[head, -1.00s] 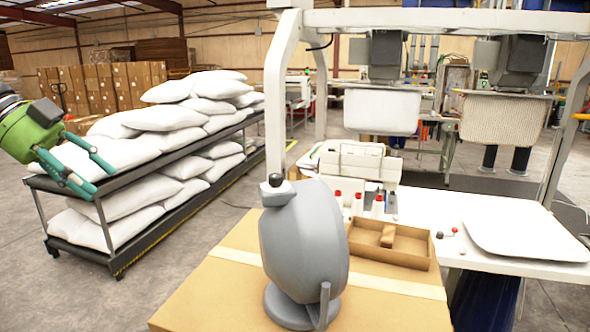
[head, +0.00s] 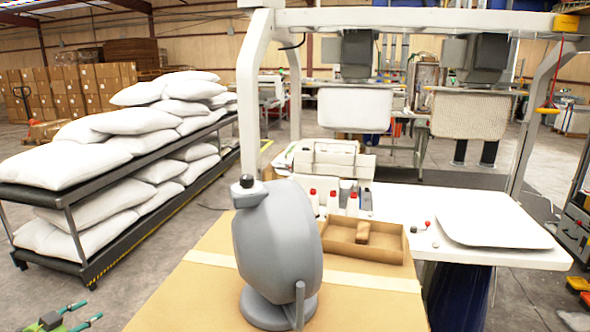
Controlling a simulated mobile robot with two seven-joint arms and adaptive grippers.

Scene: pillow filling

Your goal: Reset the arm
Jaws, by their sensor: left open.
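My left gripper (head: 90,311) shows only in part at the bottom left edge of the head view, low over the concrete floor. Its green fingers are apart and I see nothing between them. It is clear of the shelf cart and of the cardboard-topped surface. Most of my left arm is outside the picture. My right gripper is not in view.
A black two-tier cart (head: 92,268) stacked with white pillows (head: 110,205) stands at left. A grey rounded device (head: 280,245) stands on cardboard (head: 365,310) in front. Floor between cart and cardboard is clear.

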